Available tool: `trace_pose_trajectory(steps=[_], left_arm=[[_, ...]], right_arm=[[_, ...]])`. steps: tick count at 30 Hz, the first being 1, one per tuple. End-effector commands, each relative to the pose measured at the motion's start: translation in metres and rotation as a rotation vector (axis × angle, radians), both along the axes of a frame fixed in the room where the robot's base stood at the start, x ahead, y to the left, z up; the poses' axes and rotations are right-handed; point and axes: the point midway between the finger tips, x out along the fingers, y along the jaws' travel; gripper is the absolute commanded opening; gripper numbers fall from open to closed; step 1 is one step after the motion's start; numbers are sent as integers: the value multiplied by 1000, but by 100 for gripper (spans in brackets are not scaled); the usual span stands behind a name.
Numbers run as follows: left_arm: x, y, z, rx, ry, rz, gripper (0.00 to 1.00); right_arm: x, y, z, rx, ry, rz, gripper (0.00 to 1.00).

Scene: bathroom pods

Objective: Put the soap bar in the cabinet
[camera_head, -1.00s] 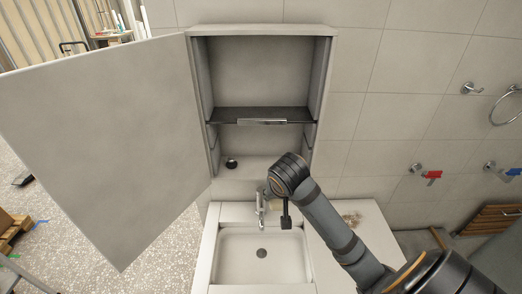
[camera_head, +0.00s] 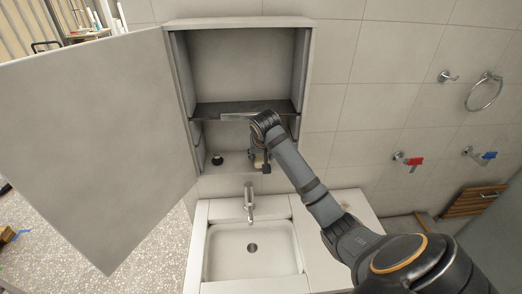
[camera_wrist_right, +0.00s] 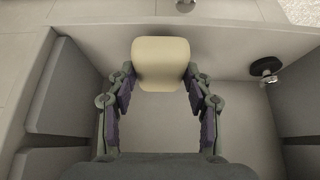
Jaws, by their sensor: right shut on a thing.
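The soap bar (camera_wrist_right: 160,55) is cream-coloured and rounded. In the wrist view it sits between the two fingertips of my right gripper (camera_wrist_right: 160,76), which is shut on it. In the head view my right gripper (camera_head: 262,160) is at the lower compartment of the wall cabinet (camera_head: 310,75), near its right side and below the shelf (camera_head: 205,110). The soap shows there only as a small pale patch, mostly hidden by the gripper. The cabinet door (camera_head: 95,140) stands wide open to the left. My left gripper is not in view.
A small dark round object (camera_head: 217,159) is on the cabinet floor, left of the gripper. The shelf is close above my wrist. The sink (camera_head: 252,262) and faucet (camera_head: 249,200) lie below. The upper compartment looks empty.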

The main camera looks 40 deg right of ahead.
Motion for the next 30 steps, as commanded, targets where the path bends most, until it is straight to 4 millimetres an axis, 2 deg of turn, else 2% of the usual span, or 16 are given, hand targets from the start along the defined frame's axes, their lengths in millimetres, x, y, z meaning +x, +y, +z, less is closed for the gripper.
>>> trace_pose_trajectory(steps=[1, 4, 8, 19, 20, 21, 24, 30], left_arm=[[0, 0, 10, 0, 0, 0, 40], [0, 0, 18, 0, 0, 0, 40], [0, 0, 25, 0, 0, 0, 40], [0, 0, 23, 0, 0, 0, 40], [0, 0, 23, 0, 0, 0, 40], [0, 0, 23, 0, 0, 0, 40], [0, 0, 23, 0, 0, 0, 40], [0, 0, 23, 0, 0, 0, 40]], right_arm=[[10, -6, 7, 2, -2, -3, 18], [24, -14, 5, 3, 1, -1, 18], [22, -13, -11, 0, 0, 0, 18], [22, -13, -18, -1, -1, 0, 18], [22, -13, -18, -1, -1, 0, 54], [22, -13, -18, -1, -1, 0, 59], [22, -13, -18, -1, -1, 0, 73], [22, -13, -18, -1, -1, 0, 74]])
